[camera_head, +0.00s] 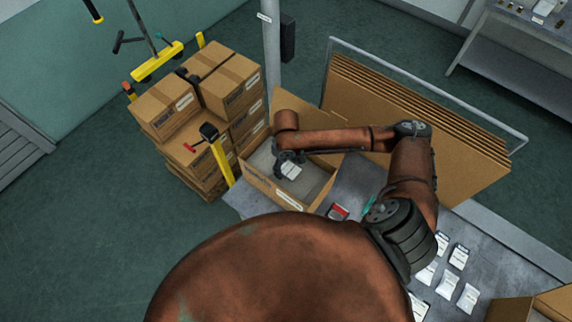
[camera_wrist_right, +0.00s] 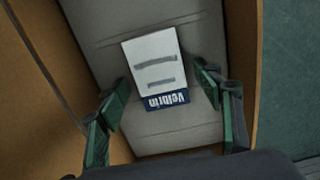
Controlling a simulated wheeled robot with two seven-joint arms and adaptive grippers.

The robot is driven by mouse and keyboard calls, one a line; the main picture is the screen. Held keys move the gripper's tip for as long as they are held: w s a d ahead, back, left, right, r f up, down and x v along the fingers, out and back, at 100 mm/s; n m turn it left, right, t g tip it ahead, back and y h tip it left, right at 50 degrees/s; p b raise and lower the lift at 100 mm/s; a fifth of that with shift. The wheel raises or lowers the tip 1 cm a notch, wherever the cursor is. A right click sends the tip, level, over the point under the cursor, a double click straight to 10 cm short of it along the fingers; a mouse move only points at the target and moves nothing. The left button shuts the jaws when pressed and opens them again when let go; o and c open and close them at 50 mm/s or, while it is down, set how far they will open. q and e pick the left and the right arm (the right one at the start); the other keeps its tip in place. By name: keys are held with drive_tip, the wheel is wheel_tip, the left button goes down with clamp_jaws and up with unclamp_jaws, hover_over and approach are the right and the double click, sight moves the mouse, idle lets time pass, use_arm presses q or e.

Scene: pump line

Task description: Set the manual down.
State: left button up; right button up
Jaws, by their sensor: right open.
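The manual (camera_wrist_right: 155,65) is a white booklet with a dark blue band and lettering. It lies flat on grey padding inside an open cardboard box (camera_head: 274,194). In the head view the manual (camera_head: 291,170) shows as a small white patch beside my right gripper (camera_head: 287,165). In the wrist view my right gripper (camera_wrist_right: 160,105) is open, its green-padded fingers apart on either side of the manual's lower end. A gap shows between each finger and the manual. My left gripper is not in view.
A grey table (camera_head: 360,180) holds the box, a red-and-white item (camera_head: 338,211) and several white packets (camera_head: 447,292). Flat cardboard sheets (camera_head: 400,110) stand in a rack behind. Stacked cartons (camera_head: 230,85) stand at left. Another carton (camera_head: 510,309) is at lower right.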

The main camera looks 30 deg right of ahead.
sight(286, 167)
wheel_tip(286, 167, up, 12)
drive_tip(key=shift+r+b, duration=0.15)
drive_tip(key=shift+b, duration=0.25)
idle(0.5)
